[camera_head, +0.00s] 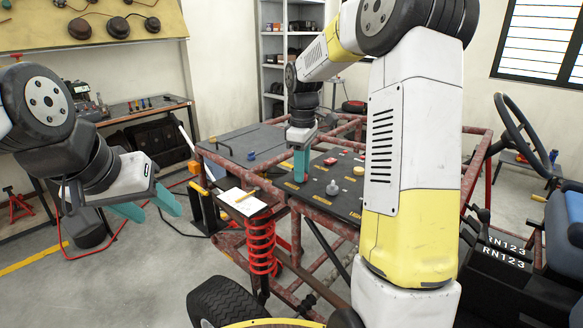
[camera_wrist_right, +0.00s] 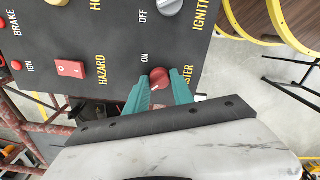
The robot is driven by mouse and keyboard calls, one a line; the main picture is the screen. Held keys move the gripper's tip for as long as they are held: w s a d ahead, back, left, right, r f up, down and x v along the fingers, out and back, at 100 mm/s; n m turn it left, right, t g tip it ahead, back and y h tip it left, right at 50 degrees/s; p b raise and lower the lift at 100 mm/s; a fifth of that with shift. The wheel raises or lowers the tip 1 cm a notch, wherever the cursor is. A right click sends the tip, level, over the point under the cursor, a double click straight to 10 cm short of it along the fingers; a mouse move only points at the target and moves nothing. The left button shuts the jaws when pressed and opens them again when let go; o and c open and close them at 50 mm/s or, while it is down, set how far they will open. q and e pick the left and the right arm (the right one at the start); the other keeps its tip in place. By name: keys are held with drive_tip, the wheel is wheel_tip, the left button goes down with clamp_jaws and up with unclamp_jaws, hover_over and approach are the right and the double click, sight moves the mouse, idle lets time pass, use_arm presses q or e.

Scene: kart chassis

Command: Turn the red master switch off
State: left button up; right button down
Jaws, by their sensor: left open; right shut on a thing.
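The red master switch (camera_wrist_right: 160,77) is a round red knob at the edge of the black switch panel (camera_wrist_right: 112,45), beside a partly hidden label ending in "STER". In the right wrist view, the teal fingers of my right gripper (camera_wrist_right: 160,92) are shut on the knob from both sides. In the head view my right gripper (camera_head: 300,166) points down at the panel (camera_head: 318,188) and hides the knob. "ON" and "OFF" are printed on the panel near it. I cannot tell which the knob points to. My left gripper (camera_head: 148,206) is open and empty, away from the panel at left.
A red hazard rocker (camera_wrist_right: 71,68) and a grey ignition knob (camera_wrist_right: 168,5) share the panel. The red tube frame (camera_head: 290,200) surrounds it. A red coil spring (camera_head: 262,247) and a white sheet (camera_head: 236,200) are between my grippers. A steering wheel (camera_head: 520,130) is at right.

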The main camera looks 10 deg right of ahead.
drive_tip(key=shift+n, duration=0.3)
drive_tip(key=c, duration=1.1)
unclamp_jaws()
drive_tip(key=shift+r, duration=0.1)
wheel_tip(320, 180, up, 8)
drive_tip(key=shift+f, duration=0.25)
drive_tip(key=shift+r, duration=0.1)
